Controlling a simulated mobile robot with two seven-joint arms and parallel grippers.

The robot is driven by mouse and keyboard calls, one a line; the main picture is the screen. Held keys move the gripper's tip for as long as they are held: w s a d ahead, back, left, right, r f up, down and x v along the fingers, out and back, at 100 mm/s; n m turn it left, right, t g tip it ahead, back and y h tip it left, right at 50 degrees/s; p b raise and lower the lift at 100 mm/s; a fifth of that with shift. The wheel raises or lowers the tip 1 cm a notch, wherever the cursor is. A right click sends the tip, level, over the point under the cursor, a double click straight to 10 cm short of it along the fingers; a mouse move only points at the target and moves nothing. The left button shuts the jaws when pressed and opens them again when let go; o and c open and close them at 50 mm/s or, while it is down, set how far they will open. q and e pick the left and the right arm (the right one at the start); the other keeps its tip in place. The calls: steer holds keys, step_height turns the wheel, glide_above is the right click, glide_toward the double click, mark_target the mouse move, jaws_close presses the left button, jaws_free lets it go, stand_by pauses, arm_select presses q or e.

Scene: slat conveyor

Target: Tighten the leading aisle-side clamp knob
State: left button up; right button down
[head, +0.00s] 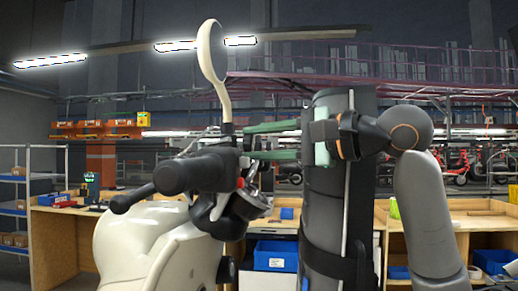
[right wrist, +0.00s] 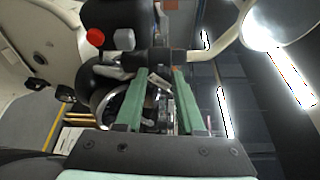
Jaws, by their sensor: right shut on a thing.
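A cream scooter (head: 160,245) stands at the left in the head view, with black handlebar grip (head: 185,172) and a round mirror (head: 210,55) on a pale stem. My right gripper (head: 247,142) reaches in from the right with green fingers. In the right wrist view its fingers (right wrist: 162,75) are at the black mirror mount (right wrist: 165,54), at the foot of the stem, and closed on a part there. The fingers hide much of that part. I cannot make out a clamp knob clearly in either view. My left gripper is not in view.
A red button (right wrist: 95,37) sits on the handlebar. Wooden benches (head: 60,235) with blue bins (head: 275,255) stand farther back. The space above the handlebar, right of the mirror, is free.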

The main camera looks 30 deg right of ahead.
steer(key=n, duration=0.1)
steer(key=n+t+y+b, duration=0.1)
steer(key=n, duration=0.3)
steer(key=shift+f+t+y+b, duration=0.3)
steer(key=shift+f, duration=0.05)
steer(key=n+y, duration=0.1)
steer(key=n, duration=0.2)
steer(key=n+y, duration=0.1)
steer(key=n, duration=0.2)
steer(key=shift+w+n+b, duration=0.15)
steer(key=shift+n+b, duration=0.15)
steer(key=shift+y, duration=0.4)
steer(key=c, duration=0.8)
jaws_free()
steer(key=shift+d, duration=0.1)
steer(key=shift+t, duration=0.3)
steer(key=b+v, duration=0.4)
steer(key=v, duration=0.7)
steer(key=shift+d+f, duration=0.1)
steer(key=shift+s+d, duration=0.35)
steer(key=shift+s, duration=0.3)
steer(key=shift+s+f, duration=0.1)
